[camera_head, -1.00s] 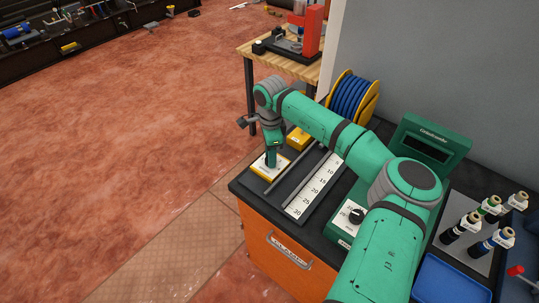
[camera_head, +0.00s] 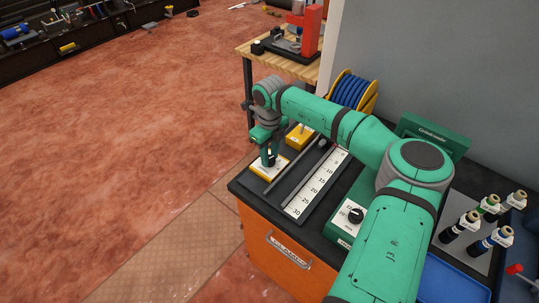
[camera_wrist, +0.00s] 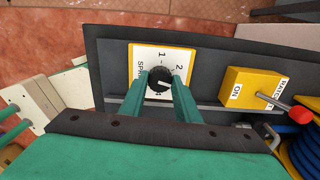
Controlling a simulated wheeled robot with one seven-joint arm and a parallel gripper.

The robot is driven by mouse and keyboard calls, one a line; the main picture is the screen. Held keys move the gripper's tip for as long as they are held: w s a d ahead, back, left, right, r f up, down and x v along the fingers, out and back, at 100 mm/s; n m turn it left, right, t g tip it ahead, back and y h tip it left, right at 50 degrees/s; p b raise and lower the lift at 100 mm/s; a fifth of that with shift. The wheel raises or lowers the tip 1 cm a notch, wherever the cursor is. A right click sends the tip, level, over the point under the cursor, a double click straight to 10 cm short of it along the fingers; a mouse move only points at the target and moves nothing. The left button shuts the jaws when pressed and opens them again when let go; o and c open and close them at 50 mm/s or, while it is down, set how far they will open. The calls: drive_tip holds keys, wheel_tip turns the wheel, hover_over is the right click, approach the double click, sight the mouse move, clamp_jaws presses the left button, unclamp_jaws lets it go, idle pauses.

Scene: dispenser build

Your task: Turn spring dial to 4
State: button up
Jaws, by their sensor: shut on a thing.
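The spring dial is a small black round knob (camera_wrist: 159,80) on a white plate with a yellow edge (camera_wrist: 150,52), at the left end of the dark fixture. The plate also shows in the head view (camera_head: 261,172). My gripper (camera_head: 268,158) points down at it, and its two green fingers are shut on the knob from both sides. In the wrist view, 1, 2, 4 and part of "SPRING" are readable; the right finger covers part of the scale. A white mark on the knob points right and slightly down in that view.
A yellow ratchet box (camera_wrist: 250,88) with a red-tipped lever (camera_wrist: 302,115) stands beside the plate. A white ruler (camera_head: 318,183), a second dial box (camera_head: 353,218) and a blue cable spool (camera_head: 351,91) share the bench. Open floor lies left.

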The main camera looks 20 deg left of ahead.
drive_tip(key=m, duration=0.7)
drive_tip(key=shift+r, duration=0.1)
drive_tip(key=m, duration=0.4)
drive_tip(key=shift+m, duration=0.4)
drive_tip(key=shift+w+m, duration=0.1)
drive_tip(key=shift+m, duration=1.6)
drive_tip(key=o, duration=1)
drive_tip(key=shift+o, duration=0.2)
